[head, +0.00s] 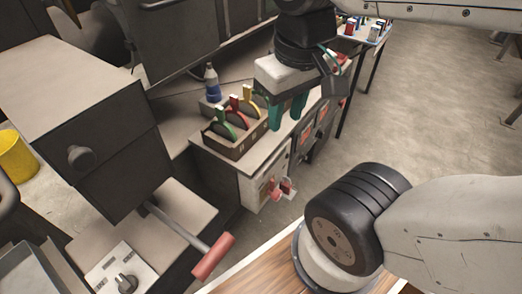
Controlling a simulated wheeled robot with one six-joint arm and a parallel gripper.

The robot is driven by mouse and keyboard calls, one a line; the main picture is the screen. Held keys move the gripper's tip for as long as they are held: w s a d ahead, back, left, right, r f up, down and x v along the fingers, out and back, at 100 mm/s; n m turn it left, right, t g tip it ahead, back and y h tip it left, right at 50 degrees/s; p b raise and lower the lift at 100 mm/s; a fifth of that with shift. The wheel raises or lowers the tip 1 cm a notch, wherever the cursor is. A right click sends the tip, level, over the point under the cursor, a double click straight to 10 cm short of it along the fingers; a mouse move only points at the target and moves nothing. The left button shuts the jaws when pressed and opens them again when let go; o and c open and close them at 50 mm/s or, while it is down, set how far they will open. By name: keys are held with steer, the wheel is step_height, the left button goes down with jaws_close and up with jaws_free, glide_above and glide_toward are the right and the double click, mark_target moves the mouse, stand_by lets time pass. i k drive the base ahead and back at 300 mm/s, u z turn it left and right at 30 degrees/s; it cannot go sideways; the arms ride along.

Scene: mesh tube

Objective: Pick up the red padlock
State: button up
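My gripper (287,114) points down over the bench top, to the right of a brown tray (237,148). Its two teal fingers stand apart, with nothing seen between them. No padlock shape is clear. A small red piece (234,103) stands upright in the tray between a green piece (224,125) and a yellow one (247,94). Another red object (286,187) is on the pale front panel below the bench top. I cannot tell which of these red things, if either, is the padlock. Neither touches the gripper.
A blue and white bottle (212,84) stands behind the tray. A lever with a red grip (213,257) juts out from the dark machine at left. A yellow bucket (16,156) is at far left. Open concrete floor (415,125) lies right of the bench.

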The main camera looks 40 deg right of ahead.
mark_target(286, 187)
steer(key=z, duration=0.6)
steer(key=k, duration=0.9)
steer(key=u, duration=0.55)
